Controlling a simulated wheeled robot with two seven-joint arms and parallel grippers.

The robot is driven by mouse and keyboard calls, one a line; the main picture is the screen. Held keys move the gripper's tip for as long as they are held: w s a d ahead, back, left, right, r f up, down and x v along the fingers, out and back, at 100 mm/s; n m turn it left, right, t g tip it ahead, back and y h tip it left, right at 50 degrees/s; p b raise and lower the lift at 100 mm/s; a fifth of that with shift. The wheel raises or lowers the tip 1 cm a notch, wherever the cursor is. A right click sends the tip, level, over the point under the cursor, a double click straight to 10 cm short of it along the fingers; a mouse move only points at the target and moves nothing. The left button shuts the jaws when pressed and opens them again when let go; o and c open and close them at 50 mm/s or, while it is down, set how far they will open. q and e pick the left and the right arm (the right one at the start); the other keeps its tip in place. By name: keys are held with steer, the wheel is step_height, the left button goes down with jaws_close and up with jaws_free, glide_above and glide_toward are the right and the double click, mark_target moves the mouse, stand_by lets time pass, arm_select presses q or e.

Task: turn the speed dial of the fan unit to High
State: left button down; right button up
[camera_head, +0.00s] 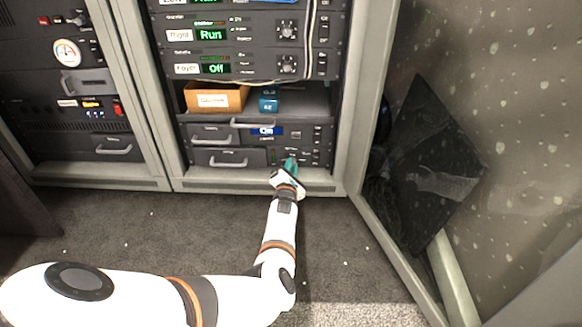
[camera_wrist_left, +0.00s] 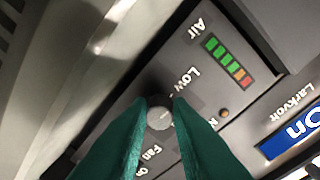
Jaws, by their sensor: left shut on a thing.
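The display also shows in the left wrist view (camera_wrist_left: 300,135). The speed dial (camera_wrist_left: 158,119) is a small grey round knob on the panel, with a "Low" label beside it and a "Fan" label below it. My left gripper (camera_wrist_left: 160,112) has its green fingertips shut on the dial, one on each side. In the head view the left gripper (camera_head: 290,167) hides the dial. The dial's pointer and a "High" label cannot be made out. My right gripper is not in view.
A green-to-red light bar (camera_wrist_left: 228,60) marked "Air" is near the dial. Drawers with handles (camera_head: 228,160) lie left of the gripper. A cardboard box (camera_head: 213,98) and a blue box (camera_head: 268,100) sit on the shelf above. An open rack door (camera_head: 395,255) stands right.

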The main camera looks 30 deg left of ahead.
arm_select(q)
steer(key=m+p, duration=0.1)
steer(key=m, duration=0.2)
steer(key=shift+r, duration=0.1)
steer(key=m+p, duration=0.1)
steer(key=m, duration=0.2)
steer(key=shift+g, duration=0.3)
steer(key=m, duration=0.5)
steer(key=shift+d+m, duration=0.1)
steer(key=shift+m, duration=0.2)
steer(key=m, duration=0.5)
steer(key=shift+w+d+r+g+y, duration=0.1)
steer(key=shift+g+y, duration=0.2)
steer(key=shift+g, duration=0.1)
steer(key=m, duration=0.4)
steer(key=shift+y, duration=0.3)
steer(key=m, duration=0.4)
steer(key=shift+d+m+y, duration=0.1)
steer(key=shift+m+y, duration=0.2)
steer(key=m+b, duration=0.1)
steer(key=m, duration=0.3)
steer(key=shift+w, duration=0.1)
steer(key=m+b, duration=0.1)
steer(key=m, duration=0.3)
steer(key=shift+d+y, duration=0.1)
steer(key=shift+y, duration=0.2)
steer(key=shift+m, duration=0.3)
